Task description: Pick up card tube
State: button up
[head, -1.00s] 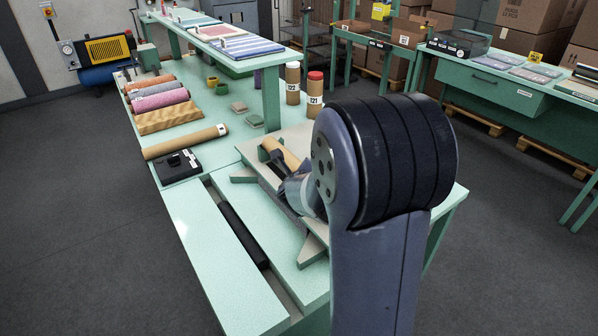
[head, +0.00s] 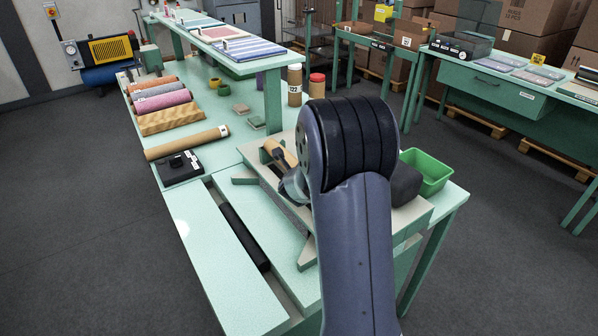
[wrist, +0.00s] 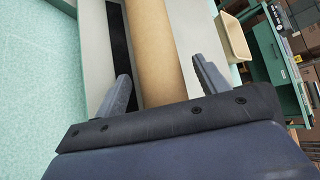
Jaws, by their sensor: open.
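A plain brown card tube (wrist: 145,45) runs lengthwise between the two grey fingers of my open gripper (wrist: 160,75) in the wrist view. Gaps show on both sides, and the fingers are not closed on it. In the head view, a brown tube (head: 283,150) lies on the pale stand at the middle of the bench, partly hidden by my arm. My gripper is mostly hidden there too. Another brown tube (head: 187,142) with a white end label lies on the bench to the left.
Two capped tubes, one white-topped (head: 295,85) and one red-topped (head: 317,86), stand behind the stand. A black box (head: 180,168) and several rolls (head: 165,110) lie left. A green bin (head: 427,172) stands right. A raised shelf (head: 225,40) overhangs the far bench.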

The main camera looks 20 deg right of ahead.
jog(key=c, duration=1.1)
